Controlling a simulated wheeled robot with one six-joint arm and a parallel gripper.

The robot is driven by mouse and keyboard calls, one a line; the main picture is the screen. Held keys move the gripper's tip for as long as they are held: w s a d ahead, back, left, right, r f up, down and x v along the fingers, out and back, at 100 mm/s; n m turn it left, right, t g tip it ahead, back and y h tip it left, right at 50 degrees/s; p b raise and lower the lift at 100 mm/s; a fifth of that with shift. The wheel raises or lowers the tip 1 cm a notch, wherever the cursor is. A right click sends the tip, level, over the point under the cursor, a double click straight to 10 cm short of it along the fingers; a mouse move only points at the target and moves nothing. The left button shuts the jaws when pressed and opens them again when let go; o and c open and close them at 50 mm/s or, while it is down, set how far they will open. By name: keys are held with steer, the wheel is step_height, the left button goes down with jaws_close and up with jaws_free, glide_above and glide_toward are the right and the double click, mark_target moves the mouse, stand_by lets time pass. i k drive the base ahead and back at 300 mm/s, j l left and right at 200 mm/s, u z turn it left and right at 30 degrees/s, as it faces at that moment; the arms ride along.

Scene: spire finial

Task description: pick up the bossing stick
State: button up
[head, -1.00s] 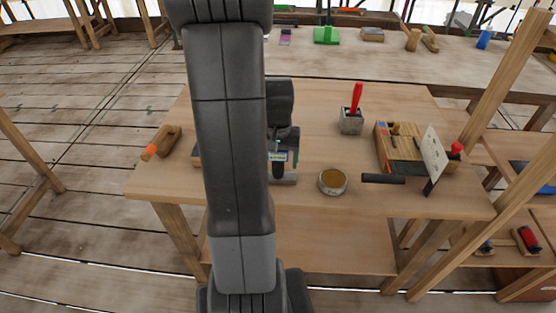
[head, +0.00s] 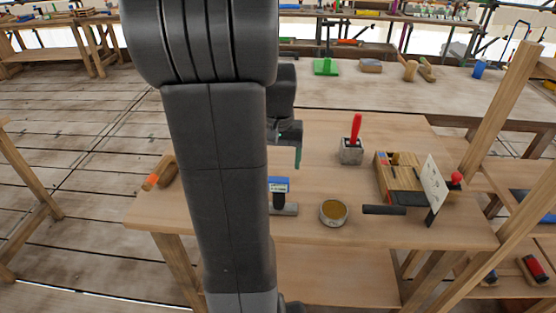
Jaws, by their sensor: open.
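My gripper (head: 292,146) is over the back middle of the bench, well to the right of that tool. It is open, with nothing seen between its fingers. One finger shows; the rest is hidden by my arm.
A blue-topped tool (head: 279,186), a round tin (head: 333,213), a red-handled block (head: 351,150), a black cylinder (head: 384,210) and a wooden tool box (head: 400,180) stand on the bench. A white card (head: 434,180) stands at its right. Timber posts rise at the right.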

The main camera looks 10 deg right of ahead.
mark_target(167, 168)
steer(key=i+j+u, duration=0.1)
steer(key=j, duration=0.25)
steer(key=i+j+u, duration=0.1)
steer(key=j, duration=0.25)
steer(key=i+j+u, duration=0.1)
steer(key=j, duration=0.25)
steer(key=i+j+u, duration=0.1)
steer(key=j, duration=0.25)
steer(key=i+j+u, duration=0.1)
steer(key=j, duration=0.2)
steer(key=i, duration=0.05)
